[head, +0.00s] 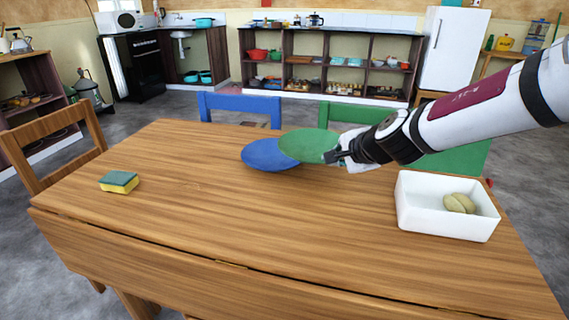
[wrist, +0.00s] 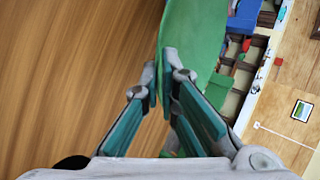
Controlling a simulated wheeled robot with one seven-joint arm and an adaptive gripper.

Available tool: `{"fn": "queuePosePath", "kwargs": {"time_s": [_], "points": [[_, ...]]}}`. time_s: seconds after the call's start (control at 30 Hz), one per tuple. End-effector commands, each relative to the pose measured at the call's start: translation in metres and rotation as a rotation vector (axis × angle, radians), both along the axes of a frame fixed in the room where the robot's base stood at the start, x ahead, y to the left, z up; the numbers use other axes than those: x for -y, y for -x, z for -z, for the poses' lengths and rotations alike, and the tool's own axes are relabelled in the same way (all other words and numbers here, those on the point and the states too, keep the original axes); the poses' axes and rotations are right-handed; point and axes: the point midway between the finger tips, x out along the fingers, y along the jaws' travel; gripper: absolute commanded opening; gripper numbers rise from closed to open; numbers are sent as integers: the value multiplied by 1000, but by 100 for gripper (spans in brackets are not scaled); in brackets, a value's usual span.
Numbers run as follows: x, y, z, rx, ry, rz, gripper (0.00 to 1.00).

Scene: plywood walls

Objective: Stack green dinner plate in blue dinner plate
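The green dinner plate (head: 306,145) is held by its right edge above the table and overlaps the blue plate in the head view. The blue dinner plate (head: 266,155) is near the table's far side, partly hidden behind the green one. My gripper (head: 340,154) is shut on the green plate's rim. In the wrist view the fingers of my gripper (wrist: 163,80) pinch the rim of the green plate (wrist: 185,35). I cannot tell whether the two plates touch.
A green and yellow sponge (head: 119,181) lies on the left of the wooden table (head: 200,220). A white bin (head: 447,222) with potato-like items (head: 460,203) stands at the right. Blue (head: 240,106) and green (head: 460,160) chairs line the far edge. The table's front middle is clear.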

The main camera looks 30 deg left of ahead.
Motion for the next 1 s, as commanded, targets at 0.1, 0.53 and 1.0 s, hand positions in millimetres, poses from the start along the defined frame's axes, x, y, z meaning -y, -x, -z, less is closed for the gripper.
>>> {"fn": "queuePosePath", "kwargs": {"time_s": [0.1, 0.53, 1.0], "points": [[-20, 3, 1, 1, -1, -3, 0], [-86, 8, 7, 1, -1, -3, 0], [-123, 9, 17, 0, 0, 3, 0]]}}
